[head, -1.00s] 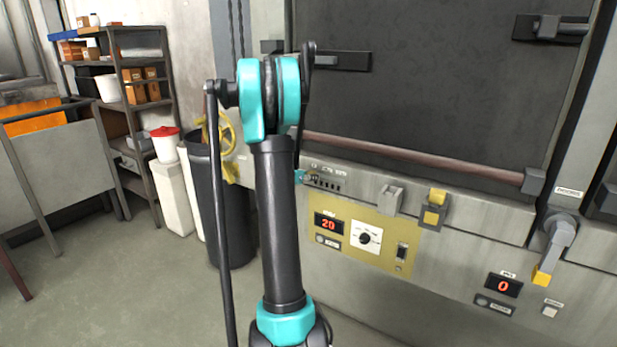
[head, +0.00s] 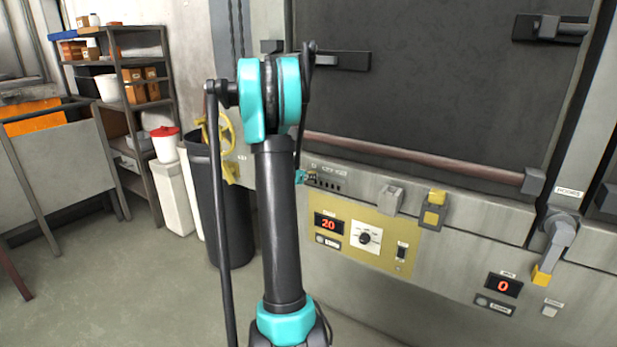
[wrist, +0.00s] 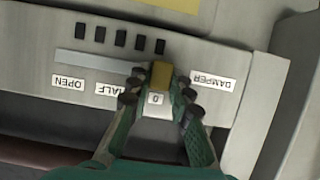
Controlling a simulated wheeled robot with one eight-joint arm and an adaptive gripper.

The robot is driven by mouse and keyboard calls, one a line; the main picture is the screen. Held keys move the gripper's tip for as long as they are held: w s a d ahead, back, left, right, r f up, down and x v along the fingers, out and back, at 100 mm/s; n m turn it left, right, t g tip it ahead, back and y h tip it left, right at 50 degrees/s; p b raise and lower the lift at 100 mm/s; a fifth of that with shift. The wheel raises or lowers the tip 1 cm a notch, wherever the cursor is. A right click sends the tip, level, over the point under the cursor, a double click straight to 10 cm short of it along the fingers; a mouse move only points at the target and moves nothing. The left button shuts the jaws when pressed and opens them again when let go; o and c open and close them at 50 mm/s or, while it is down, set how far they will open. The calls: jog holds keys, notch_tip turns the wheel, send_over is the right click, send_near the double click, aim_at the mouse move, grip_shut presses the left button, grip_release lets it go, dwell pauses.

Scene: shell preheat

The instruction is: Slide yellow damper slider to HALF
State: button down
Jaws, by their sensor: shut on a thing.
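The yellow damper slider (wrist: 162,74) shows in the wrist view at the right end of a pale horizontal slot (wrist: 95,62). It sits by the 0 label (wrist: 155,99). The labels appear upside down: HALF (wrist: 110,88) is just left of the slider, partly covered by a finger, and OPEN (wrist: 68,82) is farther left. My gripper (wrist: 160,86) is shut on the slider, with one finger on each side. In the head view my gripper (head: 303,177) is at the damper panel, mostly hidden behind my arm, and the slider is too small to make out.
A DAMPER label (wrist: 211,81) is right of the slider. Several dark slits (wrist: 120,38) lie along the slot's far side. In the head view a grey bracket (head: 389,199), a yellow control panel (head: 380,255) and a long reddish bar (head: 410,158) are nearby.

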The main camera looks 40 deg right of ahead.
jog(key=s, duration=0.1)
jog(key=s+d, duration=0.1)
jog(key=s, duration=0.1)
jog(key=s+d, duration=0.1)
jog(key=s, duration=0.1)
jog(key=shift+s+d, duration=0.1)
jog(key=shift+s, duration=0.1)
jog(key=c, duration=1.4)
grip_release()
jog(key=shift+o, duration=0.2)
jog(key=v, duration=1.2)
jog(key=shift+w+r, duration=0.1)
